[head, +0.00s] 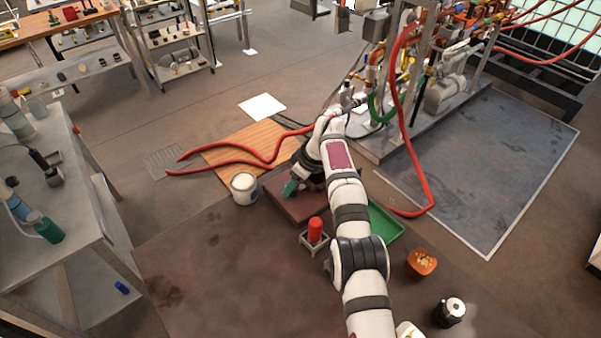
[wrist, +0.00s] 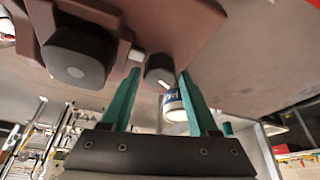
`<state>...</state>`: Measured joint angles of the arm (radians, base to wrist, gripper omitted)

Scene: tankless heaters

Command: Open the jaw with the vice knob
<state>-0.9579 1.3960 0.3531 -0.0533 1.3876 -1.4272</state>
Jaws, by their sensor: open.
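In the wrist view, the reddish-brown vice (wrist: 180,25) fills the top of the picture, upside down. A small dark grey knob (wrist: 160,66) on a short stub sits between the fingertips. A larger dark round part (wrist: 75,55) sits to its left. My gripper (wrist: 160,74) has two green fingers spread apart, one on each side of the small knob. I cannot tell whether they touch it. In the head view, my gripper (head: 290,188) is low over a reddish-brown block (head: 300,206). My arm hides much of that spot, and the knob is not visible there.
A white bucket (head: 244,188) stands left of the block and shows beyond the fingers in the wrist view (wrist: 173,105). A red cylinder in a stand (head: 315,230), a green tray (head: 385,222) and an orange bowl (head: 421,262) are nearby. The brown table's left side is clear.

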